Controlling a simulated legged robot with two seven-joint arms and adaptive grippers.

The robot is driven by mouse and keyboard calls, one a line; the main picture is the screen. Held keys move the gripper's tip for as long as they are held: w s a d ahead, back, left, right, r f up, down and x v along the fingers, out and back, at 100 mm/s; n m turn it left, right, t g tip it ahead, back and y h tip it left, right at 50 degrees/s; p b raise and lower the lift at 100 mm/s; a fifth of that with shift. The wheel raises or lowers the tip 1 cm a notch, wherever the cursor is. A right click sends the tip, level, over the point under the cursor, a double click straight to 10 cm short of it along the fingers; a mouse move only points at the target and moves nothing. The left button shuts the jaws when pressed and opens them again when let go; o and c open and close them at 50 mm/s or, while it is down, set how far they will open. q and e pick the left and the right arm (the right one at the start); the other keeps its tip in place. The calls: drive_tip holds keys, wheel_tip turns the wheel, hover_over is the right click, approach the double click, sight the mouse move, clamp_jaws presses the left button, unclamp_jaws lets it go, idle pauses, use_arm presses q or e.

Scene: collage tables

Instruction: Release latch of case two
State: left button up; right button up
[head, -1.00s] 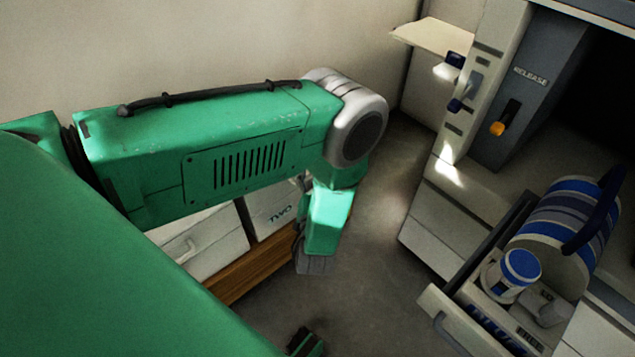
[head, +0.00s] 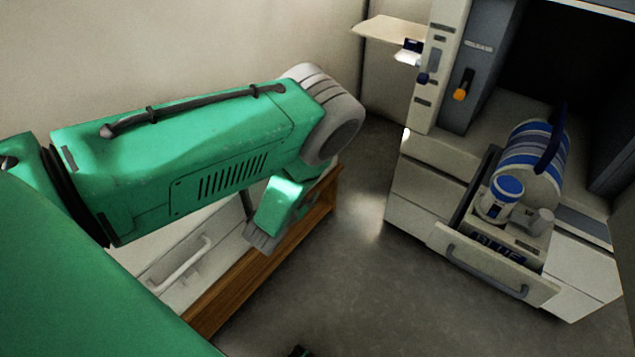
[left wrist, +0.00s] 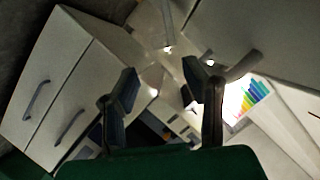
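Two pale cases sit on a wooden shelf at the lower left of the head view. The nearer one (head: 150,282) shows a white handle. Only a sliver of the second case shows beside my arm; its "TWO" lettering, seen earlier, is hidden now, and I cannot make out a latch. My left gripper (head: 261,237) hangs pointing down over the shelf edge, in front of the cases. In the left wrist view its two fingers (left wrist: 161,72) stand apart with nothing clearly between them. A small dark piece at the bottom edge of the head view may be my right gripper.
A cabinet at the right has an open drawer (head: 490,275) marked BLUE, holding a striped mug (head: 530,165) and a blue-lidded jar (head: 497,200). Above stands a panel with an orange-tipped lever (head: 462,88). Grey floor (head: 350,290) lies clear between shelf and cabinet.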

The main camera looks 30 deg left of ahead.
use_arm(q)
drive_tip(key=x, duration=0.2)
drive_tip(key=b+x, duration=0.1)
drive_tip(key=x, duration=0.1)
drive_tip(key=b+x, duration=0.1)
drive_tip(key=x, duration=0.1)
drive_tip(key=shift+w+a+f, duration=0.15)
drive_tip(key=shift+a+f, duration=0.2)
drive_tip(key=shift+a, duration=0.1)
drive_tip(key=shift+w+b, duration=0.3)
drive_tip(key=shift+w, duration=0.05)
drive_tip(key=shift+w+d, duration=0.15)
drive_tip(key=shift+w, duration=0.15)
